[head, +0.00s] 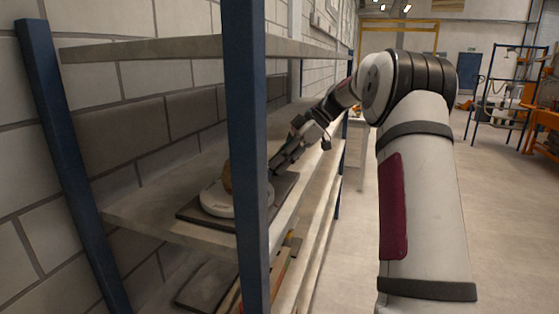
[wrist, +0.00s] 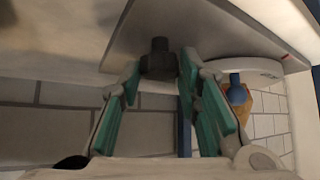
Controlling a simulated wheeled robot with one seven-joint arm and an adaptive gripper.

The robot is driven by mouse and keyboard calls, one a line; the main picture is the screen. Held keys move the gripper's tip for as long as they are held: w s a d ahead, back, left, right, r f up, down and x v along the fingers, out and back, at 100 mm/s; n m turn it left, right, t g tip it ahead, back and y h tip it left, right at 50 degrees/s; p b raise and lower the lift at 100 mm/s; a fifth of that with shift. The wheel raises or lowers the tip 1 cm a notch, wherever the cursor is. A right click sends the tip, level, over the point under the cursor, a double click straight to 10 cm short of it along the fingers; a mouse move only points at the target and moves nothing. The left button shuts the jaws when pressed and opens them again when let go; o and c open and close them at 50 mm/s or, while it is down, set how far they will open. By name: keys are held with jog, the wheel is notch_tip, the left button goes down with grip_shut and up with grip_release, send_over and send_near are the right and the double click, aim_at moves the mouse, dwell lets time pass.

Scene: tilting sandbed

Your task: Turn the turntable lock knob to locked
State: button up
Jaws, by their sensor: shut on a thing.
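The dark lock knob (wrist: 159,57) stands at the edge of the grey turntable base (wrist: 205,42) in the wrist view. My gripper (wrist: 161,70) has its two teal-padded fingers on either side of the knob and is shut on it. The white turntable disc (wrist: 245,66) shows to the right. In the head view my gripper (head: 277,163) reaches over the shelf beside the turntable (head: 216,203) and its dark base (head: 190,212). The knob cannot be made out there. The knob's marking and turn angle cannot be read.
A brown object (head: 227,178) sits on the disc. A blue shelf post (head: 246,130) stands in front of the turntable and hides part of it. An upper shelf board (head: 150,48) runs above, with a block wall behind.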

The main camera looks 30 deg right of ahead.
jog(key=shift+s+m, duration=0.1)
jog(key=shift+m, duration=0.2)
jog(key=m+p, duration=0.1)
jog(key=m+t+h+p, duration=0.1)
jog(key=shift+s+a+r+t+p, duration=0.15)
jog(key=shift+s+t+p, duration=0.1)
jog(key=shift+t+p, duration=0.1)
jog(key=m+t+h+p, duration=0.1)
jog(key=m, duration=0.2)
jog(key=m+t+h+p, duration=0.1)
jog(key=m+h+p, duration=0.1)
jog(key=shift+s+a+m+t, duration=0.1)
jog(key=shift+a+m+t, duration=0.1)
jog(key=shift+m+t, duration=0.2)
jog(key=m+h, duration=0.2)
jog(key=m, duration=0.1)
jog(key=m+t+h, duration=0.1)
jog(key=shift+a+h+p, duration=0.25)
jog(key=shift+h+p, duration=0.05)
jog(key=shift+p, duration=0.05)
jog(key=shift+a+m+h, duration=0.15)
jog(key=shift+m+h, duration=1.25)
jog(key=shift+m, duration=0.6)
jog(key=shift+m+g+h, duration=0.35)
jog(key=shift+m+h, duration=0.05)
jog(key=shift+m, duration=0.2)
jog(key=o, duration=1.1)
